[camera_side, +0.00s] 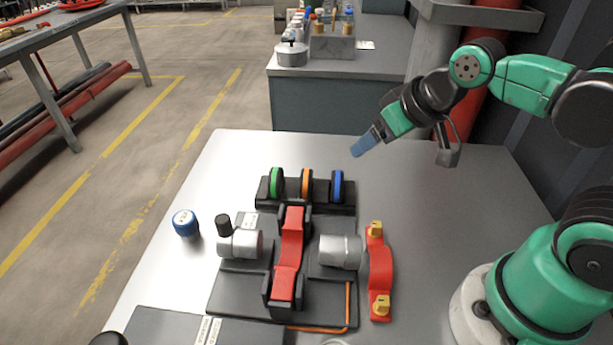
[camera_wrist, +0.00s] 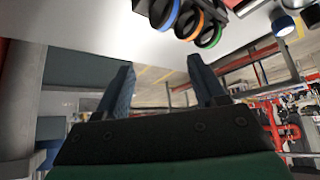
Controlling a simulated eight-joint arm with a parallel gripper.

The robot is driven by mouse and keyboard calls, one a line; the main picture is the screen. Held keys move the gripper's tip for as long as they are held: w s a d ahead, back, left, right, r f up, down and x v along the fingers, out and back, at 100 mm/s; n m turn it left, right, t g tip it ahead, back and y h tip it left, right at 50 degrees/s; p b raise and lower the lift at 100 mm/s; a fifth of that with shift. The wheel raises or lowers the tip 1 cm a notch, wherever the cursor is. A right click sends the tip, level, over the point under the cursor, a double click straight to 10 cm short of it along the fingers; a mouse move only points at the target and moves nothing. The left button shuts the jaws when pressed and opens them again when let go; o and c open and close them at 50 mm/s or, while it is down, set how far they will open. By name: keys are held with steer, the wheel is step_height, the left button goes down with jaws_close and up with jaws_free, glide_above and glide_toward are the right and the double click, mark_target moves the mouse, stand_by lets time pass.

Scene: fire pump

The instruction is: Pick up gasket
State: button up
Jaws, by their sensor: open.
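Three ring-shaped discs, likely the gaskets, stand upright side by side in a black rack (camera_side: 318,207) on the table: a green one (camera_side: 276,184), an orange one (camera_side: 306,184) and a blue one (camera_side: 338,187). In the wrist view the blue ring (camera_wrist: 171,16), orange ring (camera_wrist: 191,25) and green ring (camera_wrist: 209,37) show at the top edge, beyond my fingers. My gripper (camera_side: 361,147) is above the table's back edge, up and to the right of the rack, apart from all rings. In the wrist view my gripper (camera_wrist: 163,78) has its two fingers spread, with nothing between them.
In front of the rack is a black base with a red clamp (camera_side: 291,250) and grey pipe pieces (camera_side: 340,251). A red bracket (camera_side: 379,270) stands right, a blue-capped part (camera_side: 186,224) left. The table (camera_side: 450,200) is clear to the right of the rack.

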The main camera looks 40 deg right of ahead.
steer(key=w+m+g, duration=0.1)
steer(key=m, duration=0.1)
steer(key=m+g, duration=0.5)
steer(key=m, duration=0.1)
glide_above(338, 173)
steer(key=f, duration=0.3)
steer(key=shift+s+f, duration=0.2)
steer(key=shift+f, duration=0.2)
steer(key=shift+w+f+g, duration=0.15)
steer(key=shift+f+g, duration=0.1)
steer(key=shift+g, duration=0.15)
steer(key=shift+w+f+m, duration=0.1)
steer(key=shift+f+m, duration=0.3)
steer(key=shift+f, duration=2.6)
jaws_close()
